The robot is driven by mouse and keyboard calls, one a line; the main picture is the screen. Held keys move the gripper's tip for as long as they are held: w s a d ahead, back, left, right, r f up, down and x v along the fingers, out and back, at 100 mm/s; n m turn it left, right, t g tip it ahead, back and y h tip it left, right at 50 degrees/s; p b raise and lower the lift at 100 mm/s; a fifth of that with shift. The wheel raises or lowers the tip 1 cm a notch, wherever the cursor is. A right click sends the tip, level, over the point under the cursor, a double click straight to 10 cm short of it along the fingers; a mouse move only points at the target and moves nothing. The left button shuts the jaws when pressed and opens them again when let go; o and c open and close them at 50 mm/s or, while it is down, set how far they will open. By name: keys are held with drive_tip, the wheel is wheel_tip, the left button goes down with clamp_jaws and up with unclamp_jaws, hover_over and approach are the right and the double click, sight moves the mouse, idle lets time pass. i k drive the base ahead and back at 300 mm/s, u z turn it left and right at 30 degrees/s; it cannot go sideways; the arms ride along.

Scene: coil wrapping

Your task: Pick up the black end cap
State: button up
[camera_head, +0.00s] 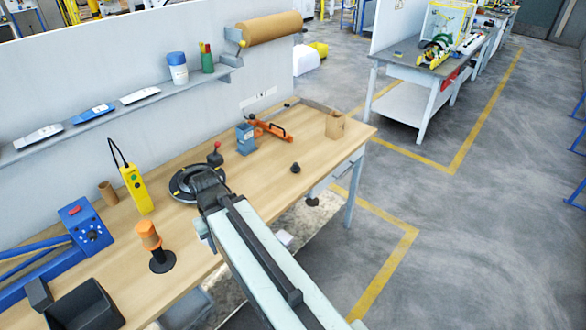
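A small black piece that looks like the end cap (296,168) sits on the wooden table (250,184) near its right front edge, with bare wood around it. My arm reaches up from the bottom of the view, and its dark end with my gripper (204,184) is over the table, left of the black piece and apart from it. The fingers are too small and dark to tell whether they are open or shut. A black ring-shaped thing (180,190) is partly hidden behind my gripper.
An orange clamp-like tool (268,129), a blue block (245,140) and a cardboard box (335,125) stand farther back. A yellow control pendant (136,188), an orange-topped post (150,240) and a black bin (85,306) are at left. Floor right of the table is clear.

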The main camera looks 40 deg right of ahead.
sight(295, 167)
drive_tip(key=u, duration=0.1)
drive_tip(key=i, duration=0.95)
drive_tip(key=z, duration=0.05)
